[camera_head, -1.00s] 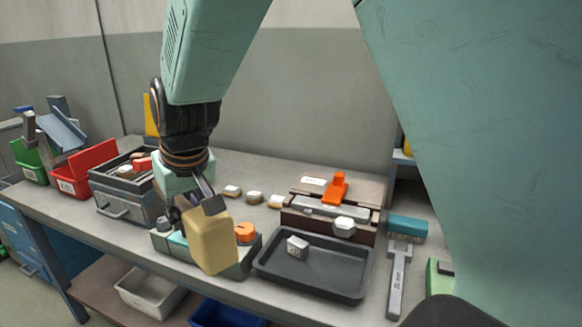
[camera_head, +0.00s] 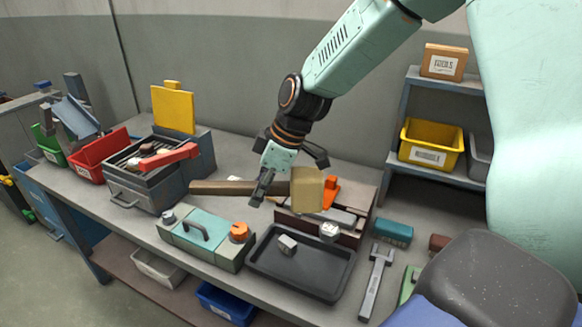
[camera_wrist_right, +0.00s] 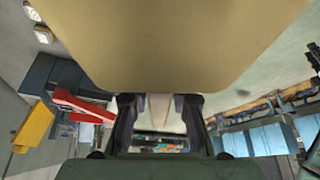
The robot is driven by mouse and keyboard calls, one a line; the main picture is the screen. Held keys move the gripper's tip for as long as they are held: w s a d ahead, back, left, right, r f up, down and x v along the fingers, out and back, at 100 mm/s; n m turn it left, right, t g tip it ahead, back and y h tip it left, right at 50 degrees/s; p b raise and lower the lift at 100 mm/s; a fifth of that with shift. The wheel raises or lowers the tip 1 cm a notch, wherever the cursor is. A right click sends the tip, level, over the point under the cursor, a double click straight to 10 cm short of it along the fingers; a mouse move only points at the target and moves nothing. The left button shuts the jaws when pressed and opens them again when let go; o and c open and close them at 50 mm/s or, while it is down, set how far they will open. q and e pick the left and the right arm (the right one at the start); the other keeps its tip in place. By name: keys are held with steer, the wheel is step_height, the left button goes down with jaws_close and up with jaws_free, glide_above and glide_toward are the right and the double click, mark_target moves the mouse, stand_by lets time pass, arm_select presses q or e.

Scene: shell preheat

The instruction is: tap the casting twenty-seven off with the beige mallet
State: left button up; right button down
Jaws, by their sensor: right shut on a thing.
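My right gripper (camera_head: 276,182) is shut on the beige mallet and holds it above the bench. The mallet's brown handle (camera_head: 222,187) points left, and its blocky beige head (camera_head: 307,190) is on the right, in front of the brown fixture (camera_head: 297,221). The head (camera_wrist_right: 175,40) fills the top of the right wrist view. A small whitish piece (camera_head: 329,231) sits at the fixture's front edge, below and right of the head, apart from it in the picture. Another (camera_head: 287,244) lies in the dark tray (camera_head: 262,282). I cannot read which is casting twenty-seven. My left gripper is not in view.
An orange clamp (camera_head: 331,190) stands on the fixture, partly behind the mallet head. A teal-topped box (camera_head: 205,233) with an orange knob is left of the tray. A grey heater box (camera_head: 140,193) with a red handle stands farther left. A grey wrench-like tool (camera_head: 374,283) lies right.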

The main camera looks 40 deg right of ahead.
mark_target(290, 193)
steer(key=s+d+n+p, duration=0.2)
steer(key=d+p, duration=0.1)
steer(key=s+d+n+g+p, duration=0.1)
steer(key=shift+d+r+n+y, duration=0.2)
steer(key=shift+d+n+y, duration=0.1)
steer(key=shift+d+y, duration=0.1)
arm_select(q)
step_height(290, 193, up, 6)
arm_select(e)
steer(key=shift+s+d+f+p, duration=0.1)
steer(key=shift+s+f+p, duration=0.05)
steer(key=shift+s+p, duration=0.2)
steer(key=shift+w+d+f+n, duration=0.15)
steer(key=shift+f+n, duration=0.15)
steer(key=shift+f, duration=0.2)
arm_select(q)
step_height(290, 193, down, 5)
steer(key=b, duration=0.5)
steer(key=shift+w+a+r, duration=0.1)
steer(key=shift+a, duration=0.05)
arm_select(e)
step_height(290, 193, down, 6)
steer(key=shift+w+d+r, duration=0.1)
steer(key=shift+r, duration=0.15)
